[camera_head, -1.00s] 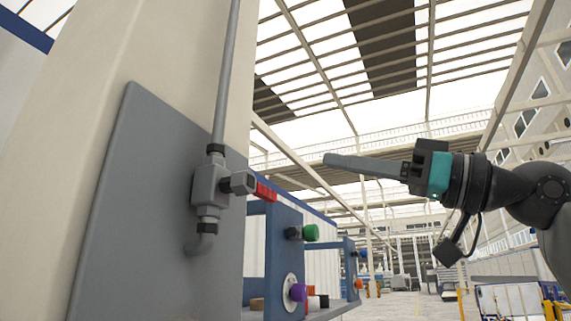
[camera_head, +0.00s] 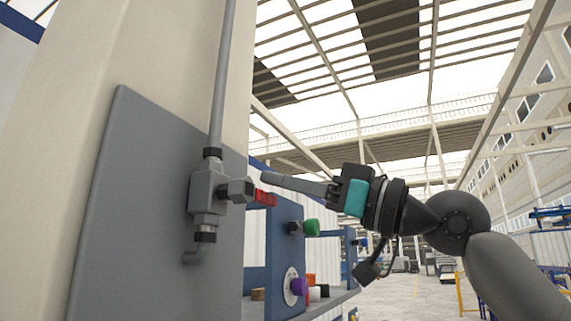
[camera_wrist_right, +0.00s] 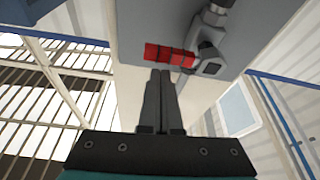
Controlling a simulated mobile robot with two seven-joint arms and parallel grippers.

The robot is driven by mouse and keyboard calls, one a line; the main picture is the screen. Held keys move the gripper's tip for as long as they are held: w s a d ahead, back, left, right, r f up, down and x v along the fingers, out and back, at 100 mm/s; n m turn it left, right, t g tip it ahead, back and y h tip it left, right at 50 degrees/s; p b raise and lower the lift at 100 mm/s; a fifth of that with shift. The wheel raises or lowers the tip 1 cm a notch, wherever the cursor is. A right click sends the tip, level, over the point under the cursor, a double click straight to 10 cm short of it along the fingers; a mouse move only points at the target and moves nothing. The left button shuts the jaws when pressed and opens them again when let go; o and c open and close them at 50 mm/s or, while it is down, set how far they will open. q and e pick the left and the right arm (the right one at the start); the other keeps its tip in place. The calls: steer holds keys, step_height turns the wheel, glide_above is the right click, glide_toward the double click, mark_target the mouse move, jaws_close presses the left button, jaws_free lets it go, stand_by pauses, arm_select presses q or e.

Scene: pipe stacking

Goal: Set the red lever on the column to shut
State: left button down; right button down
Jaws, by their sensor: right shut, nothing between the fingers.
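The red lever (camera_head: 266,198) sticks out to the right from the grey valve body (camera_head: 207,190) on the column's grey panel. In the right wrist view the red lever (camera_wrist_right: 170,55) lies across, just beyond my fingertips, with the grey valve stem (camera_wrist_right: 208,58) to its right. My right gripper (camera_head: 264,178) is shut and empty, its fingers pointing left. In the head view its tips overlap the space just above the lever. In the wrist view the shut fingertips (camera_wrist_right: 161,74) end close to the lever; I cannot tell whether they touch. My left gripper is not in view.
A grey pipe (camera_head: 222,80) runs up the pale column (camera_head: 165,60) from the valve. Right of the column stands a blue frame (camera_head: 286,245) with a green knob (camera_head: 312,228) and a purple knob (camera_head: 299,287). Open hall space lies to the right.

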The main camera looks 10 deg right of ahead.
steer(key=shift+a+f, duration=0.1)
stand_by(0.3)
steer(key=shift+w+f+m+t+h+b, duration=0.15)
steer(key=shift+f+m+t+h+b, duration=0.15)
steer(key=shift+f+m+t+b, duration=0.55)
